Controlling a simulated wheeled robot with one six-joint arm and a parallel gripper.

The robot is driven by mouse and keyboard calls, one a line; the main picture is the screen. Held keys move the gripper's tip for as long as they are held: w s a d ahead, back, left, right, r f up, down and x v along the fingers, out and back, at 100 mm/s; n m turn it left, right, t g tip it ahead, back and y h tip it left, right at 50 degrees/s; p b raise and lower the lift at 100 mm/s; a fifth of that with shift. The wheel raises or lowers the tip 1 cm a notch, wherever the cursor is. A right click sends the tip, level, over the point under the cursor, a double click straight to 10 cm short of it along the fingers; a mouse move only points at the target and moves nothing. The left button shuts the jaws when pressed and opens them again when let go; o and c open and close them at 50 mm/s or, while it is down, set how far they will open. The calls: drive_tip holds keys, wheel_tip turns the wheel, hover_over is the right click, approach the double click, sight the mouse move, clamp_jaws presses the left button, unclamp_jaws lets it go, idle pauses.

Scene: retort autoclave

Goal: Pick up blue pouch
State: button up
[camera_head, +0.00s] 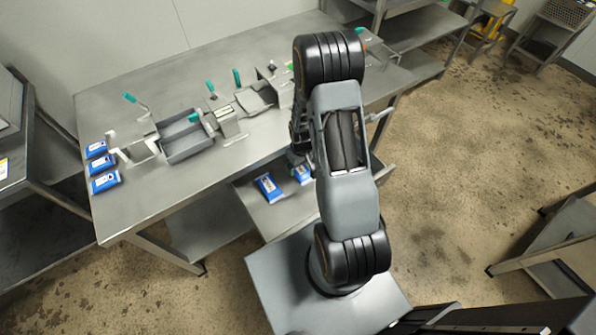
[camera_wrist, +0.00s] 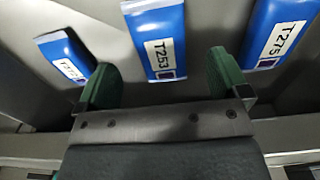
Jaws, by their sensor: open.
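In the wrist view, a blue pouch labelled T253 (camera_wrist: 155,38) lies beyond my gripper (camera_wrist: 162,82), in line with the gap between its two green fingertips. The gripper is open and empty. A second blue pouch (camera_wrist: 65,57) lies to the left, partly behind the left fingertip. A third, labelled T275 (camera_wrist: 280,32), lies to the right. In the head view, two blue pouches (camera_head: 268,187) show on a low metal surface (camera_head: 283,212) beside my arm. My gripper is mostly hidden behind the arm there.
Three more blue pouches (camera_head: 102,164) lie at the left end of the steel table (camera_head: 165,185). Grey trays (camera_head: 185,135) and several green-handled fixtures (camera_head: 225,118) stand on it. The table's front edge is close to my arm. Open floor (camera_head: 450,180) lies to the right.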

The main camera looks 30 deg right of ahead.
sight(301, 170)
drive_tip(key=shift+f, duration=2.45)
drive_tip(key=c, duration=1)
drive_tip(key=shift+c, duration=0.2)
